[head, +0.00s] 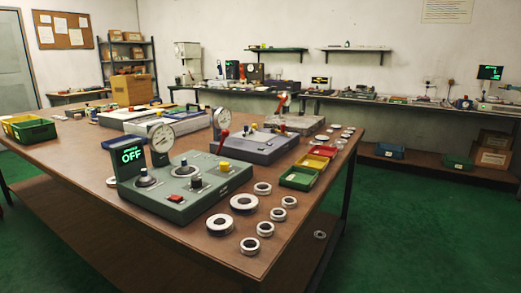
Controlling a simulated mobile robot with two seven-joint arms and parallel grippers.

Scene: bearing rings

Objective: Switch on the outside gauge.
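A green gauge box (185,190) stands at the near edge of the brown table. Its display (131,155) reads OFF in green, with a smaller line above that is too small to read surely. A round white dial (162,138) stands on a post behind it. On its top are a red rocker switch (175,198), a black knob (196,183), a yellow knob (224,167) and a ring seat (146,178). A grey gauge box (262,148) with a red-handled lever and its own dial (221,117) stands behind. Neither of my grippers is in view.
Several metal rings (244,203) lie right of the green box near the table edge. Green (297,177), red and yellow bins stand beside the grey box. More bins (30,128) sit at the far left.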

